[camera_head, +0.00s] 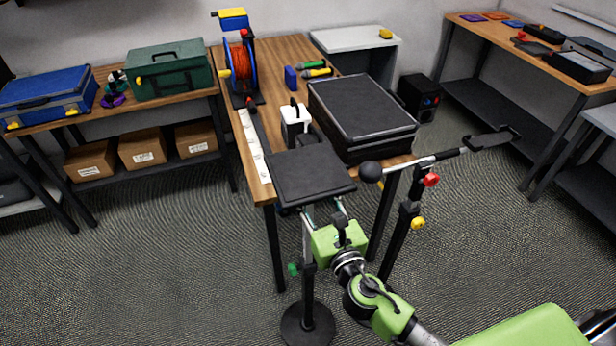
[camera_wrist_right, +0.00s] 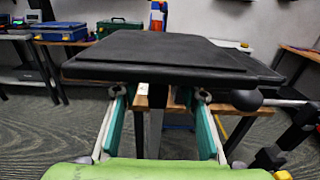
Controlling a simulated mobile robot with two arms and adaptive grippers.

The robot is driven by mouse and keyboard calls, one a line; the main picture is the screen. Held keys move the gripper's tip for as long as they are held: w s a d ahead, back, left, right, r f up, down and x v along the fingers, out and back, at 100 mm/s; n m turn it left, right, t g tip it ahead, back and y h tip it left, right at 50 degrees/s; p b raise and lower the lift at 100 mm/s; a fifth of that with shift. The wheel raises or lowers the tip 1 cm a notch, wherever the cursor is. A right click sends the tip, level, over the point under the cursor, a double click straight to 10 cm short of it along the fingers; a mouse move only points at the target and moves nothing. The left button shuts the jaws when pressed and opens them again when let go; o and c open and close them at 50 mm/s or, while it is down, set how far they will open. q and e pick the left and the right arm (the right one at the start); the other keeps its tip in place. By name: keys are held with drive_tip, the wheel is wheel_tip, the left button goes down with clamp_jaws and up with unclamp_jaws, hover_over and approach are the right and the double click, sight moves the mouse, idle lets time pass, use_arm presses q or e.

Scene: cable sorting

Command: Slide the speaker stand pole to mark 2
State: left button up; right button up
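The speaker stand has a flat black top plate (camera_head: 312,178), a grey pole (camera_head: 307,240) below it, a green knob (camera_head: 293,269) and a round black base (camera_head: 307,325) on the floor. The stand is upright at the front edge of the wooden table. My right gripper (camera_head: 322,207) is under the plate, with its teal fingers pointing toward the pole. In the right wrist view the fingers are spread apart, with the dark pole (camera_wrist_right: 154,125) between them and gaps on both sides. The plate (camera_wrist_right: 165,52) is above the fingers. I cannot make out numbered marks on the pole. My left gripper is not in view.
A second stand with a black ball (camera_head: 371,171), red knob (camera_head: 432,180) and yellow knob (camera_head: 418,223) is close on the right. A black case (camera_head: 362,108), white box (camera_head: 295,118) and cable reel (camera_head: 241,65) are on the table (camera_head: 268,68). Floor is clear at left.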

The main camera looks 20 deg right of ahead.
drive_tip(key=shift+w+a+p, duration=0.1)
drive_tip(key=shift+w+p, duration=0.2)
drive_tip(key=shift+w, duration=1.8)
clamp_jaws()
wheel_tip(320, 180, down, 14)
drive_tip(key=b, duration=1.2)
drive_tip(key=shift+f, duration=0.15)
drive_tip(key=shift+s, duration=0.1)
unclamp_jaws()
